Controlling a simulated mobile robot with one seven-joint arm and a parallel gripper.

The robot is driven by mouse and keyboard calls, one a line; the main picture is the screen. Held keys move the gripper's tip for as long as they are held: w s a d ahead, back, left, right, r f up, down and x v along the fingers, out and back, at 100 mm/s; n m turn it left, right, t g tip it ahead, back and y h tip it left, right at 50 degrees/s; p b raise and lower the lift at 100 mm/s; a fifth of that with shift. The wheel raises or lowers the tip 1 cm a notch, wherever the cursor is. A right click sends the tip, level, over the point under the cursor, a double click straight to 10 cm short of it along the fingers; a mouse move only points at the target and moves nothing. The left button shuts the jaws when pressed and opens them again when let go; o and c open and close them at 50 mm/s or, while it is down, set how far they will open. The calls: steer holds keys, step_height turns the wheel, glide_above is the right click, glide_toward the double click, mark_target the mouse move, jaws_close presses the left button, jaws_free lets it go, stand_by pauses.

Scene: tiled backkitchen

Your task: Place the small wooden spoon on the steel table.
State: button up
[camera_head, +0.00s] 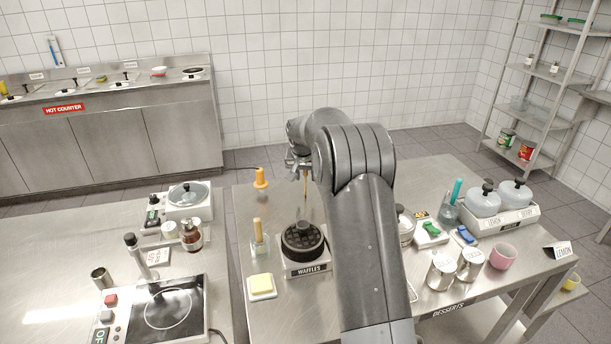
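My gripper (299,168) is above the back part of the middle steel table (355,178), left of my arm's bend. A thin tan stick, seemingly the small wooden spoon (306,187), hangs upright just below the fingers. The gripper appears shut on it, though the fingers are small and partly hidden by my wrist. The spoon's lower end is close to the tabletop in the picture; I cannot tell whether it touches. My arm covers the middle of this table.
An orange-handled tool (261,179) stands left of the gripper. Steel canisters (441,272) and a pink cup (503,256) stand at right. Bare tabletop surrounds the spoon.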

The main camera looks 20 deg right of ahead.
steer(key=s+a+r+n, duration=0.1)
steer(key=s+a+r, duration=0.1)
steer(key=s+r, duration=0.6)
steer(key=s+a+r, duration=0.2)
steer(key=s+r, duration=0.4)
steer(key=r, duration=0.3)
steer(key=s+a+r+n+t, duration=0.1)
steer(key=s+a+r, duration=0.15)
steer(key=s, duration=1.05)
steer(key=s+f+n+y, duration=0.1)
steer(key=s+f, duration=0.2)
steer(key=s, duration=0.8)
steer(key=s+a+f+n, duration=0.1)
steer(key=s+f, duration=0.2)
steer(key=s, duration=0.9)
steer(key=shift+a+f+t+y, duration=0.2)
steer(key=shift+a+t+y, duration=0.1)
steer(key=shift+y, duration=0.1)
